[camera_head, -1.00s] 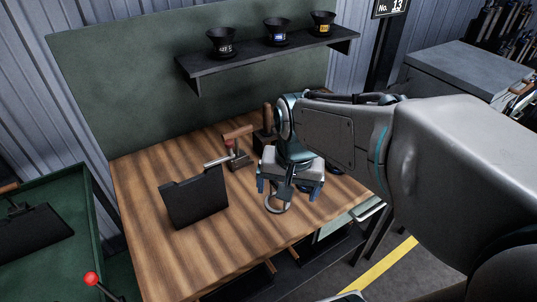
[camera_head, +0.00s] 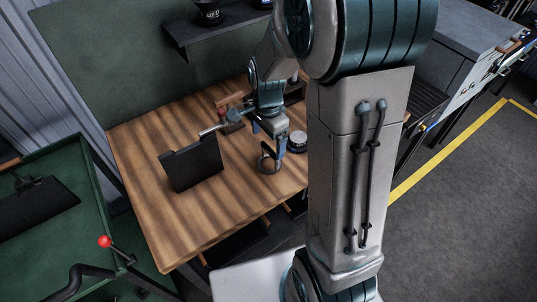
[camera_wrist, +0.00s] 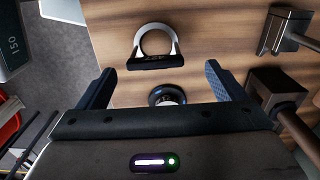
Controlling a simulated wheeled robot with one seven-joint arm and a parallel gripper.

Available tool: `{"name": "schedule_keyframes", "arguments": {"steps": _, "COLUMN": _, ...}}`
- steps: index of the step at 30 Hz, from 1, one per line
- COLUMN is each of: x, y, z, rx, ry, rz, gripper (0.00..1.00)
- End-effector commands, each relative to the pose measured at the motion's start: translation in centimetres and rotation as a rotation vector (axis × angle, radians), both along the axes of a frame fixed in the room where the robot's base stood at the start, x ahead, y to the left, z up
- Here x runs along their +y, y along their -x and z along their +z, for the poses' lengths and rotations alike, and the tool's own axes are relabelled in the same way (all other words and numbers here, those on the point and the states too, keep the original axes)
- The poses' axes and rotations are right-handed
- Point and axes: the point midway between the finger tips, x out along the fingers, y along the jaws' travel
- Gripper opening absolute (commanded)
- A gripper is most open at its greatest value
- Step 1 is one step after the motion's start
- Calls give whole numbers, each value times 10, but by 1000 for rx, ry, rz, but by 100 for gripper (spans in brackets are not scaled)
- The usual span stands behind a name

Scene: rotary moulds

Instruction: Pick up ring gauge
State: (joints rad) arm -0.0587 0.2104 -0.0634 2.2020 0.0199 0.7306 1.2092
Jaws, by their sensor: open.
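The ring gauge appears to be the silver ring with a dark numbered block at its base (camera_wrist: 172,44). It lies on the wooden table ahead of my gripper in the wrist view. In the head view its ring (camera_head: 264,163) shows just below my gripper (camera_head: 270,138), partly hidden by it. In the wrist view my gripper (camera_wrist: 157,82) is open, with its two blue fingers wide apart and nothing held between them. A small dark round piece (camera_wrist: 166,94) shows between the fingers, below the ring gauge. I cannot tell the exact height of the fingers above the table.
A black upright plate holder (camera_head: 192,165) stands left on the table (camera_head: 215,215). Metal and dark blocks (camera_wrist: 284,30) sit at the right in the wrist view. The front-left of the table is clear.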

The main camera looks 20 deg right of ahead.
Motion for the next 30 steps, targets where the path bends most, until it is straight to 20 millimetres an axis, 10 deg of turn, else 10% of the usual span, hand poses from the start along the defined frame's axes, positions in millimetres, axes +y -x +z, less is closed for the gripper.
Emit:
{"name": "schedule_keyframes", "arguments": {"steps": 27, "x": -3, "y": 6, "z": -62, "rx": -1, "ry": 0, "rz": 1, "gripper": 90}}
{"name": "schedule_keyframes", "arguments": {"steps": 30, "x": -3, "y": 6, "z": -62, "rx": -1, "ry": 0, "rz": 1, "gripper": 62}}
